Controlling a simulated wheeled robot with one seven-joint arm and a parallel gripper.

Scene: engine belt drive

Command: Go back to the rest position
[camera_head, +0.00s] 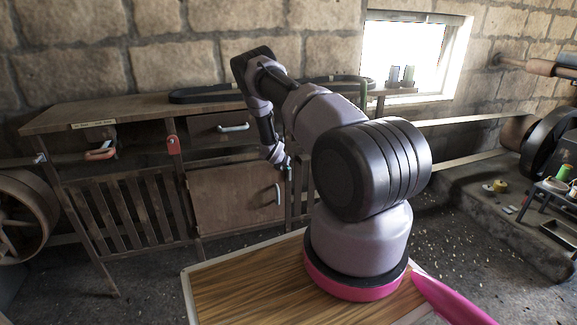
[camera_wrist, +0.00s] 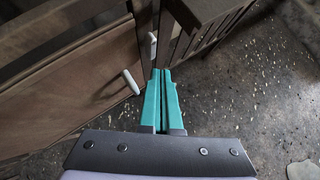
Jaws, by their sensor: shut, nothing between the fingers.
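My gripper (camera_wrist: 162,75) shows in the wrist view as two teal fingers pressed together, with nothing between them. It points down toward the gritty floor, over the edge of the wooden cabinet (camera_wrist: 70,85). In the head view my gripper (camera_head: 288,170) is a small teal tip at the end of my bent arm, in front of the cabinet (camera_head: 230,190) and close to its door's right side. The arm's large dark joint hides part of the cabinet and wall behind.
The cabinet door has a pale handle (camera_head: 277,194), also in the wrist view (camera_wrist: 131,81). A drawer with a handle (camera_head: 233,128) is above. A black belt (camera_head: 205,94) lies on the cabinet top. Slatted panels stand beside the door. A wheel (camera_head: 20,220) is at left, machinery at right.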

